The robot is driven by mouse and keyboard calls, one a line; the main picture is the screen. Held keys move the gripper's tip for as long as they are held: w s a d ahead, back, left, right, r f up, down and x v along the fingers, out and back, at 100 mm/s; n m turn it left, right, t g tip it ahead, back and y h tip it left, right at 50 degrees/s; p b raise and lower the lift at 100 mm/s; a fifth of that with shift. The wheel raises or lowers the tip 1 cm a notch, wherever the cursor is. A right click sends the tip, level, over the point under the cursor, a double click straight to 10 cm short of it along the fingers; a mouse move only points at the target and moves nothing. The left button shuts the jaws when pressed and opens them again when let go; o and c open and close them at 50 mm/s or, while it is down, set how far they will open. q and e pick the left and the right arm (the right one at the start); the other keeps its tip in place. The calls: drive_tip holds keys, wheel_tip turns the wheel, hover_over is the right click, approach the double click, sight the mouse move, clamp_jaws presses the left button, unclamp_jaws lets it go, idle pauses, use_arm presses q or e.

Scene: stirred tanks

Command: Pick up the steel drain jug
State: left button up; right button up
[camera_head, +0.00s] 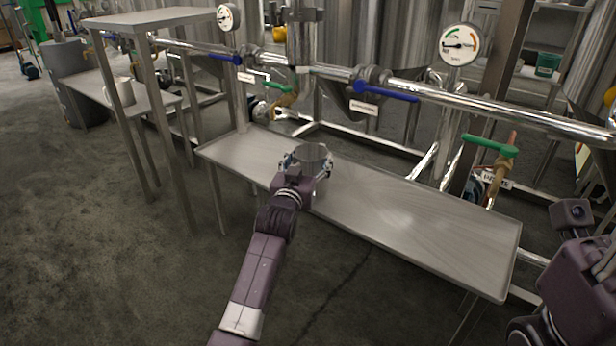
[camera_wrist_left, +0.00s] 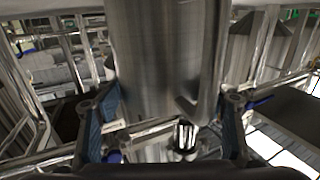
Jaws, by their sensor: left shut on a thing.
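The steel drain jug (camera_head: 312,155) is a shiny, round, open-topped vessel at the left half of the narrow steel bench (camera_head: 420,217) in the head view. My left gripper (camera_head: 306,163) is shut on it, with a finger on each side of its wall. The left wrist view shows the jug's brushed steel side (camera_wrist_left: 160,55) close up between the fingers (camera_wrist_left: 168,115). I cannot tell whether its base touches the bench. My right arm is at the right edge of the head view; its fingers do not show clearly.
Pipes with blue valve handles (camera_head: 386,91), a green handle (camera_head: 489,145) and gauges (camera_head: 460,44) run behind the bench. A taller steel table (camera_head: 160,18) stands to the left, by a low bench with a white jug (camera_head: 124,91). The bench's right half is clear.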

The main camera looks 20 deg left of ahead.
use_arm(q)
drive_tip(key=c, duration=0.7)
drive_tip(key=shift+r, duration=0.1)
